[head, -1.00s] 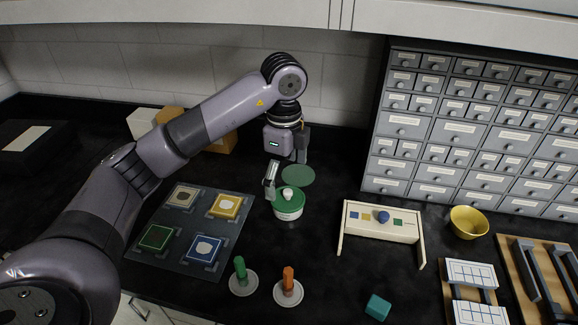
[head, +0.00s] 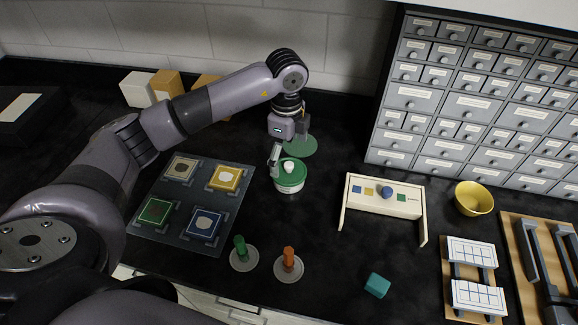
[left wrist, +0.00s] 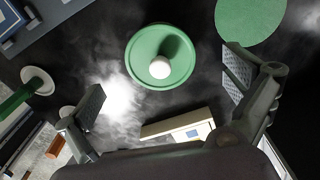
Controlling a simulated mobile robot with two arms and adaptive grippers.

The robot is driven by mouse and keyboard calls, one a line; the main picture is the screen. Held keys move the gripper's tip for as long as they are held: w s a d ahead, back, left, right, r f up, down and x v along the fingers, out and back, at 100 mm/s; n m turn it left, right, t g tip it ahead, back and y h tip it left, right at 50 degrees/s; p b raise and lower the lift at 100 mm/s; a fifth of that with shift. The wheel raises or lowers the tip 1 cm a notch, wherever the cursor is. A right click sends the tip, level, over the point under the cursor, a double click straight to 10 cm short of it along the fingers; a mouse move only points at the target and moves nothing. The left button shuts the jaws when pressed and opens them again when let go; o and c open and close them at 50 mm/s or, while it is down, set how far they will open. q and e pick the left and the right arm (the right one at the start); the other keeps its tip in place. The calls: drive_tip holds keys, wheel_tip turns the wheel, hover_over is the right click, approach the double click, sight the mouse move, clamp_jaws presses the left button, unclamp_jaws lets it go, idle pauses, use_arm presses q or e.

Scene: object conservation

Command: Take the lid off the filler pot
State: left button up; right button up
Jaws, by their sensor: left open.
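The filler pot (head: 289,187) is a small white pot with a green lid (head: 298,178) and a white knob (head: 289,167), standing on the dark worktop. The lid sits on the pot. In the left wrist view the lid (left wrist: 138,62) is round and green with its white knob (left wrist: 159,69) near the middle. My left gripper (head: 289,152) is open and empty, just above and behind the lid. Its two fingers (left wrist: 165,92) show apart in the wrist view, the knob lying between their sides but ahead of them. My right gripper is not in view.
A flat green disc (head: 301,146) lies behind the pot. A tray with coloured squares (head: 192,205) is left. Green (head: 240,247) and orange (head: 288,260) pegs stand in front. A cream stand (head: 408,208), yellow bowl (head: 475,198) and teal block (head: 377,285) are right.

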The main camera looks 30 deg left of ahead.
sight(286, 165)
use_arm(q)
drive_tip(key=shift+f+p, duration=0.5)
drive_tip(key=shift+f, duration=1.45)
drive_tip(key=c, duration=0.9)
drive_tip(key=shift+s+r, duration=0.1)
drive_tip(key=shift+s, duration=0.25)
drive_tip(key=c, duration=1.1)
drive_tip(key=shift+c, duration=0.6)
